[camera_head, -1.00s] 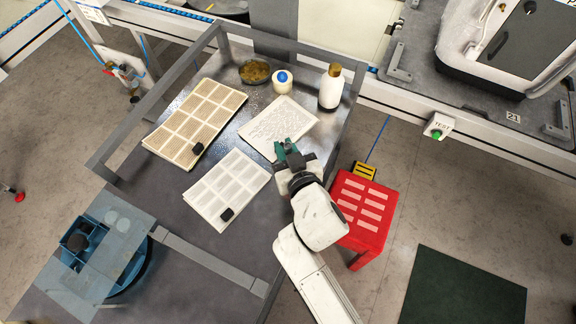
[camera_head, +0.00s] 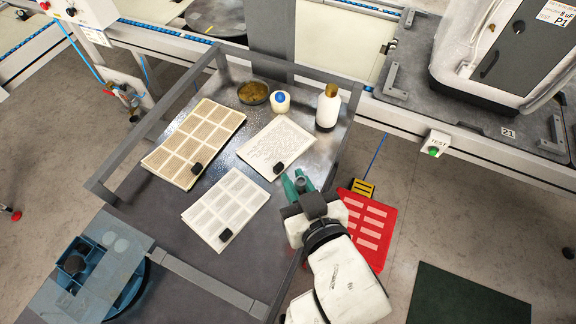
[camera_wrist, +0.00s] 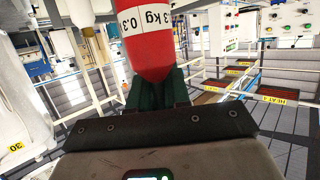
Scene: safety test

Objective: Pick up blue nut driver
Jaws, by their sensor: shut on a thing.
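My gripper (camera_head: 299,182) is over the right edge of the grey table (camera_head: 170,240). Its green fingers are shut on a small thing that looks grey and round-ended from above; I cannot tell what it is. In the wrist view the green fingers (camera_wrist: 157,92) show with a red cylinder (camera_wrist: 155,58) with a white marked band beyond or between them. I cannot tell whether they touch it. I make out no blue nut driver in either view.
On the table are several pale sheets or trays (camera_head: 225,205) with black blocks, a bowl (camera_head: 253,93), a blue-topped jar (camera_head: 280,102) and a white bottle (camera_head: 327,110). A blue-grey unit (camera_head: 110,245) is at left.

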